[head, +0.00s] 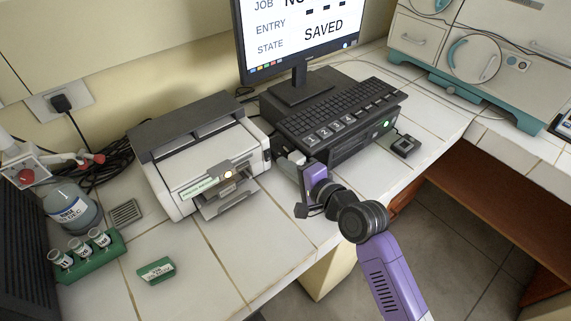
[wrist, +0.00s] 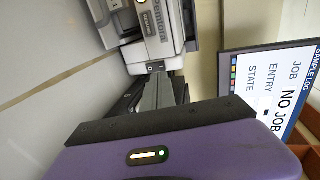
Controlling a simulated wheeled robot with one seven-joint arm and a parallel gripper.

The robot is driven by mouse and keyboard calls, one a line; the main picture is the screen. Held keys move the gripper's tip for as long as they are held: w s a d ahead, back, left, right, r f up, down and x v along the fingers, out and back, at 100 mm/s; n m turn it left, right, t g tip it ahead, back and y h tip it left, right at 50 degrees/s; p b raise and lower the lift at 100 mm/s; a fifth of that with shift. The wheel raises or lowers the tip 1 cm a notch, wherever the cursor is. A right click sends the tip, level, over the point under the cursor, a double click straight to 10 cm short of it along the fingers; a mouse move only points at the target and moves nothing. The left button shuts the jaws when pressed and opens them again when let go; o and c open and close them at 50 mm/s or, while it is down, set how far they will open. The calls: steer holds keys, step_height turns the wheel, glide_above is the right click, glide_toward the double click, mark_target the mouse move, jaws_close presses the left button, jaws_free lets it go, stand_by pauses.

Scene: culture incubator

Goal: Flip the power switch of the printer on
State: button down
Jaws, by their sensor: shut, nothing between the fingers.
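The printer (head: 190,165) is a white and dark grey box on the tiled bench, with a small glowing light (head: 228,174) on its front. A small dark part (head: 267,155) on its right side looks like the power switch; I cannot tell its position. My gripper (head: 284,160) is shut and empty, just right of that side. In the wrist view the printer (wrist: 160,25) is at the top. My gripper (wrist: 156,72) points at its side, with the fingertips close to the dark switch part (wrist: 154,66). I cannot tell whether they touch.
A black computer unit (head: 345,145) with a keyboard (head: 335,110) stands close to the right of my gripper, under a monitor (head: 300,40). A green vial rack (head: 90,262), a bottle (head: 70,207) and a small green box (head: 156,271) are at left. The bench front is mostly clear.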

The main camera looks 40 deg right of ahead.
steer(key=r+v, duration=0.1)
steer(key=v, duration=0.7)
steer(key=shift+s+r+b, duration=0.15)
steer(key=shift+r+b, duration=0.2)
steer(key=s+r+n+t+h, duration=0.2)
steer(key=s+r+n+h, duration=0.1)
steer(key=s+n, duration=0.4)
steer(key=s+a+f+n+g+y, duration=0.1)
steer(key=s+a+n, duration=0.4)
steer(key=s, duration=0.5)
steer(key=s+a+f+n+g+y, duration=0.1)
steer(key=s+a+n, duration=0.4)
steer(key=s, duration=0.5)
step_height(320, 180, down, 2)
steer(key=shift+s+a+f+n+y, duration=0.1)
steer(key=shift+s+a+n+y, duration=0.05)
steer(key=shift+a+n+y, duration=0.3)
